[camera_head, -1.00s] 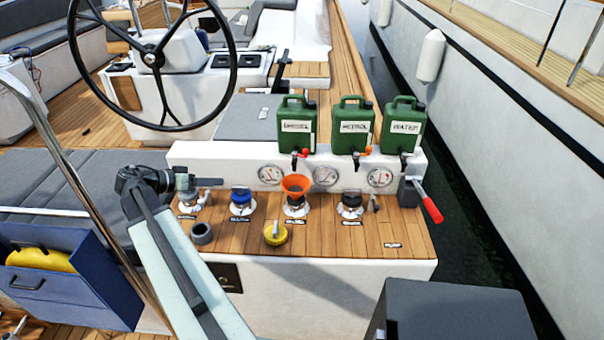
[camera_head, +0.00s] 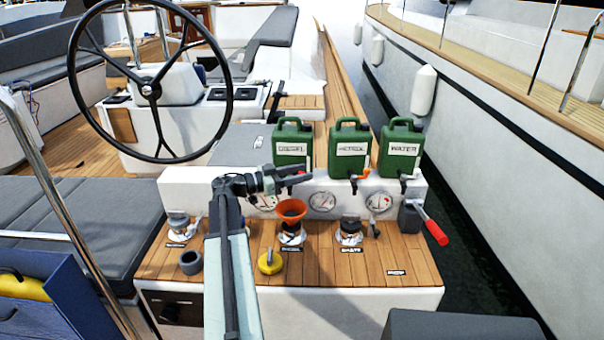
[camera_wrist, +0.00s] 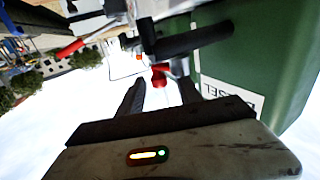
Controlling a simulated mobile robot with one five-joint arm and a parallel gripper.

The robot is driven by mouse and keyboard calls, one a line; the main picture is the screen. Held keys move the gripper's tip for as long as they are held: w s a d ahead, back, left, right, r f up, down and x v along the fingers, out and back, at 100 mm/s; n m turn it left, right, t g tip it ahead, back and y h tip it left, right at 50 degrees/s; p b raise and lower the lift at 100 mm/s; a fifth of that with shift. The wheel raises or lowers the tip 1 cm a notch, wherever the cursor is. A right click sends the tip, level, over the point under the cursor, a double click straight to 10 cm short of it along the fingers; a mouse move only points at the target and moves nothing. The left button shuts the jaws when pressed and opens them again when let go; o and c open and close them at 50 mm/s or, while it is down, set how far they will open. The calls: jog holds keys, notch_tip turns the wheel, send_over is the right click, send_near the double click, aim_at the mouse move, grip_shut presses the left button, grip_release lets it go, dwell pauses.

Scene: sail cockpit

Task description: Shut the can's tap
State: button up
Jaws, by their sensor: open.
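Three green cans stand on the white ledge: diesel (camera_head: 292,146), petrol (camera_head: 349,147) and water (camera_head: 400,149). My gripper (camera_head: 299,176) is open, in front of the diesel can's lower edge and above the orange funnel (camera_head: 291,209). It hides most of that can's tap. In the wrist view the diesel can (camera_wrist: 262,55) fills the right side. A small red part (camera_wrist: 160,76) shows between my open fingers (camera_wrist: 159,95); I cannot tell whether they touch it. The petrol tap (camera_head: 355,177) and water tap (camera_head: 403,184) hang clear of my gripper.
Gauges (camera_head: 322,200) line the ledge front. On the teak top are deck fittings, a yellow cap (camera_head: 270,262), a grey ring (camera_head: 191,262) and a red-handled lever (camera_head: 434,231) at right. The steering wheel (camera_head: 151,85) stands at back left.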

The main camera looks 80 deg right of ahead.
jog(key=shift+s+d, duration=0.15)
jog(key=shift+s, duration=0.05)
grip_shut()
jog(key=shift+s+n+t+h, duration=0.2)
jog(key=shift+n+t+h, duration=0.35)
jog(key=shift+h, duration=0.25)
jog(key=shift+n+t+h, duration=0.45)
jog(key=shift+n+h, duration=0.1)
jog(key=shift+h, duration=0.05)
jog(key=shift+d+n+t+h, duration=0.45)
jog(key=shift+n+t+h, duration=0.35)
jog(key=shift+t+h, duration=0.1)
jog(key=shift+w+d, duration=0.15)
jog(key=shift+d, duration=0.1)
grip_release()
